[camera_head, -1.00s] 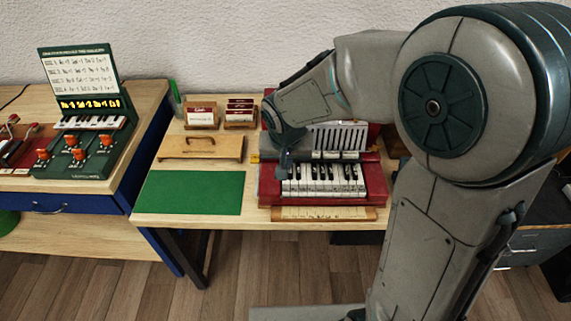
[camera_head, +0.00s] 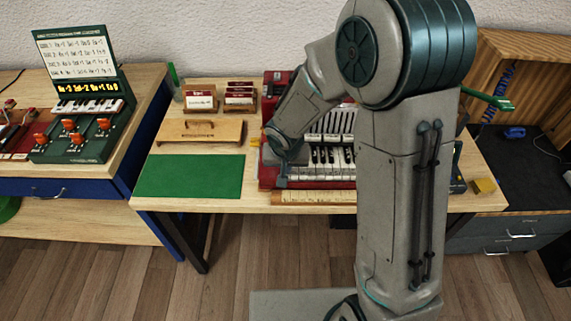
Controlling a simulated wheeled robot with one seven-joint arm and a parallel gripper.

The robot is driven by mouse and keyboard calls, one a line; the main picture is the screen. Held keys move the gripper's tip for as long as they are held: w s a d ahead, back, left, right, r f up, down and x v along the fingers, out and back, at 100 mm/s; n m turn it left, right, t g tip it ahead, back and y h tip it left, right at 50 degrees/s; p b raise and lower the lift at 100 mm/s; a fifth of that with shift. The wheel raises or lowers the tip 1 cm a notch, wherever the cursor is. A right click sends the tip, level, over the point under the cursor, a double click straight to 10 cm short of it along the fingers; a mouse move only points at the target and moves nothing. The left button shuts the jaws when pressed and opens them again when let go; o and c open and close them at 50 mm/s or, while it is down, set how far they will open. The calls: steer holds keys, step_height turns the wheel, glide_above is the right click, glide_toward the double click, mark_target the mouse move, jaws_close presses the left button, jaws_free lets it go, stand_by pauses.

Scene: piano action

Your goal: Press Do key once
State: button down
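A red piano action with a short row of white and black keys (camera_head: 333,158) stands on the wooden table. My arm hides its right part. My gripper (camera_head: 283,181) points down at the left end of the keyboard, by the leftmost white keys. The fingertips are small and partly hidden, so I cannot tell whether they touch a key or whether they are open or shut. I cannot tell from this view which key is Do or whether any key is pressed down.
A green mat (camera_head: 190,176) and a wooden board with a handle (camera_head: 201,132) lie left of the piano. Card holders (camera_head: 201,97) stand behind. A green console with a small keyboard (camera_head: 82,124) is on the left desk. A wooden crate (camera_head: 520,85) stands at right.

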steer(key=shift+f+b, duration=0.45)
steer(key=shift+b, duration=0.2)
steer(key=shift+r, duration=0.1)
steer(key=shift+r+p, duration=0.6)
steer(key=shift+r, duration=0.2)
steer(key=shift+r+p, duration=0.4)
steer(key=shift+r, duration=0.15)
steer(key=p+v, duration=0.2)
steer(key=v, duration=1)
steer(key=shift+w+r, duration=0.3)
steer(key=shift+r, duration=0.2)
